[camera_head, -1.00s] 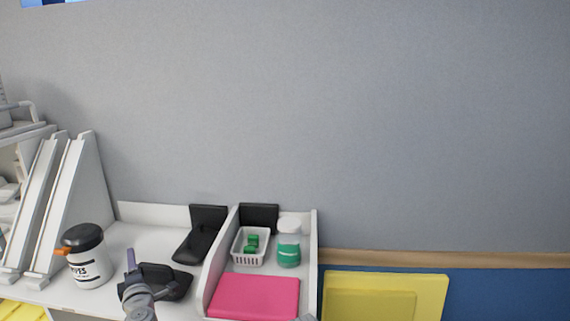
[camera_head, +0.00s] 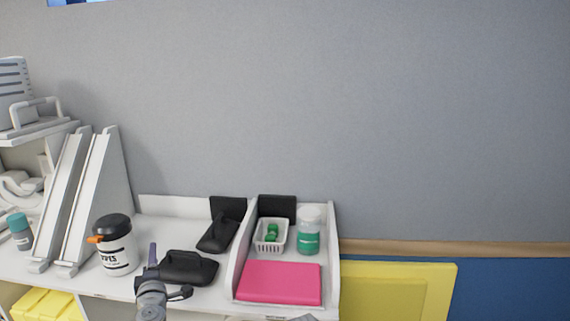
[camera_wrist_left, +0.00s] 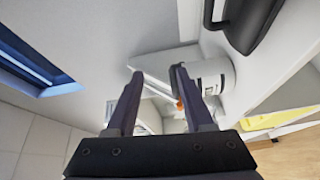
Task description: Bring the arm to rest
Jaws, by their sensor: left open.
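My left gripper (camera_head: 163,269) is at the bottom of the head view, in front of the white shelf top (camera_head: 208,297), by a black holder (camera_head: 188,267). In the left wrist view, my left gripper (camera_wrist_left: 157,72) has its two dark fingers apart with nothing held between them. The white wipes canister (camera_wrist_left: 209,75) shows beyond the right finger.
The wipes canister (camera_head: 115,246) stands left of the gripper. White file holders (camera_head: 87,200) stand farther left. A divided section on the right holds a pink book (camera_head: 279,282), a small white basket (camera_head: 270,235) and a green-labelled bottle (camera_head: 308,232).

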